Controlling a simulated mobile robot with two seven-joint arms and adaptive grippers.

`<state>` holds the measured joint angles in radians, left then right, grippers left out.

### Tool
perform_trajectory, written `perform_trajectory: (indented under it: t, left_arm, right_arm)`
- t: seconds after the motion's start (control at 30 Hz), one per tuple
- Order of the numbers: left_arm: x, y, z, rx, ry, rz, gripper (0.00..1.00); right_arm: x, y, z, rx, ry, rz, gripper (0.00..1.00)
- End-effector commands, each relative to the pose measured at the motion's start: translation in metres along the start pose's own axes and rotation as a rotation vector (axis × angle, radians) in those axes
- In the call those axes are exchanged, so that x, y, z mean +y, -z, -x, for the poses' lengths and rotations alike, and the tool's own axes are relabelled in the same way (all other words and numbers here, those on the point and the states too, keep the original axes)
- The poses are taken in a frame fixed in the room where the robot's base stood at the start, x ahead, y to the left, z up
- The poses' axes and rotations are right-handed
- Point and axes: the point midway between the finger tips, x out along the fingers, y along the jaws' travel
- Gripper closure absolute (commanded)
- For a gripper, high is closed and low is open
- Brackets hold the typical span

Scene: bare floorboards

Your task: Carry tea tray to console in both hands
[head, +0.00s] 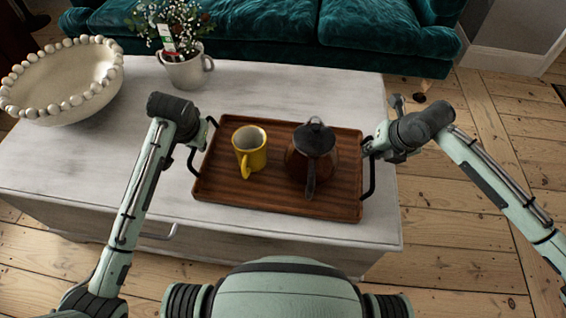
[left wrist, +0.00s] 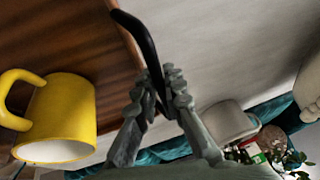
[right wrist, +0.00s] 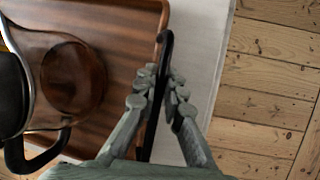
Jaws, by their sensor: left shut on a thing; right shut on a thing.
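The brown wooden tea tray (head: 235,190) is over the white table, level as far as I can see; I cannot tell whether it touches the top. A yellow mug (head: 250,148) stands upright on its left half, and a dark teapot (head: 313,150) with a black lid stands on its right half. My left gripper (head: 197,143) is shut on the tray's left black handle (left wrist: 140,35). My right gripper (head: 371,149) is shut on the right black handle (right wrist: 163,48). The mug also shows in the left wrist view (left wrist: 62,115).
The white table (head: 80,165) has a beaded bowl (head: 62,82) at its left and a potted flowering plant (head: 187,68) at the back. A teal sofa (head: 370,30) stands behind. Bare floorboards (head: 450,235) lie to the right. No console is identifiable.

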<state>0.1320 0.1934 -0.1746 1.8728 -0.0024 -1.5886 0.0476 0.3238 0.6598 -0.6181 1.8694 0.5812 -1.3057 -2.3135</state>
Motion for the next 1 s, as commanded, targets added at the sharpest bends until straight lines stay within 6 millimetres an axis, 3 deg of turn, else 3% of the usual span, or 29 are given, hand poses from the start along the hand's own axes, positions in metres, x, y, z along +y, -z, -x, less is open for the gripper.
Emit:
perform_trajectory:
  t: [0.63, 1.0]
  left_arm:
    - [-0.002, 0.003, 0.005, 0.005, 0.001, 0.001, 1.00]
    - [-0.007, 0.015, 0.032, 0.005, 0.002, 0.001, 1.00]
  right_arm:
    - [0.001, -0.004, 0.005, -0.005, -0.002, 0.000, 1.00]
    - [0.007, -0.015, 0.032, -0.005, -0.002, 0.000, 1.00]
